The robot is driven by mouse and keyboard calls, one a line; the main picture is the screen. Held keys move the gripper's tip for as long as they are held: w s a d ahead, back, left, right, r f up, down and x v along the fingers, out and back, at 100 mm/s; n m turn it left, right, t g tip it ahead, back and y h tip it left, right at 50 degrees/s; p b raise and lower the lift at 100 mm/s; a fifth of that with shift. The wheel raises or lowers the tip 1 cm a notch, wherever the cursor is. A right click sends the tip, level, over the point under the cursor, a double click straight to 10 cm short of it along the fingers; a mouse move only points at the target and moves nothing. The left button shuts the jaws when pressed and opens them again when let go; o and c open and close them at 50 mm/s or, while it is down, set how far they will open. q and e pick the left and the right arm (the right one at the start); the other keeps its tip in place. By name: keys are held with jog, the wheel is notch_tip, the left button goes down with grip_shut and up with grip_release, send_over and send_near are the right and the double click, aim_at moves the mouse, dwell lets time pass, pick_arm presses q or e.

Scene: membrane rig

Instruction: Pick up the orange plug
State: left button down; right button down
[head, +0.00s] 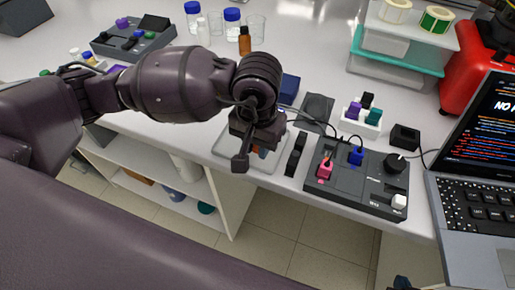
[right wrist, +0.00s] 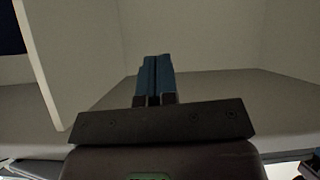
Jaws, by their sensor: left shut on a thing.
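My left gripper (head: 254,155) points down over a shallow clear tray (head: 222,150) near the table's front edge. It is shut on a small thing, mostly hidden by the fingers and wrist. A small orange patch (head: 263,152) shows at the fingers, and I take it as the orange plug. I cannot tell whether it touches the tray. My right gripper (right wrist: 157,80) shows blue fingers close together in the right wrist view, with nothing seen between them.
Right of the tray is a dark panel (head: 345,190) with a pink plug (head: 324,168) and a blue plug (head: 356,155). A white holder (head: 361,125) carries several plugs. A laptop (head: 470,185) stands at the right. Bottles (head: 244,40) stand at the back.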

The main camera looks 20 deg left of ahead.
pick_arm(q)
notch_tip(320, 180, up, 18)
jog(key=p, duration=0.1)
jog(key=shift+f, duration=0.15)
dwell(1.1)
